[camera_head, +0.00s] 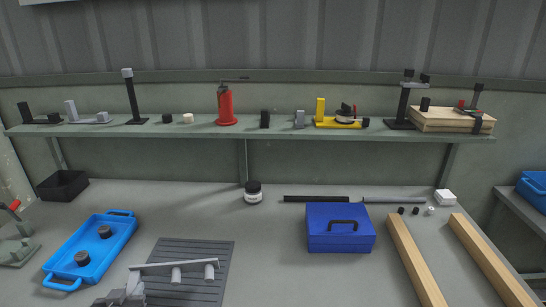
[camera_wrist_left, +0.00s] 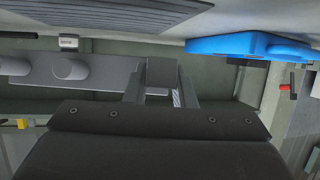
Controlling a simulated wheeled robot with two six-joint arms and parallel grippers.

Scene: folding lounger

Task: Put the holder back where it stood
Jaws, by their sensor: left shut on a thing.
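The holder, as it appears, is a light grey bar (camera_head: 190,264) with two short round stubs below it. My left gripper (camera_head: 133,283) is shut on its left end, at the bottom of the head view. The bar lies across the front part of the dark grooved mat (camera_head: 195,248) in the picture; whether it touches the mat is unclear. In the left wrist view the holder (camera_wrist_left: 40,78) extends left from my left gripper (camera_wrist_left: 160,92), and the mat (camera_wrist_left: 110,12) shows at the top. My right gripper is not in view.
A blue tray (camera_head: 72,247) with two dark round pieces is left of the mat. A blue case (camera_head: 340,242) stands to the right, with wooden beams (camera_head: 415,260) beyond it. A jar (camera_head: 253,196) stands behind. A shelf (camera_head: 200,130) with several fixtures runs along the wall.

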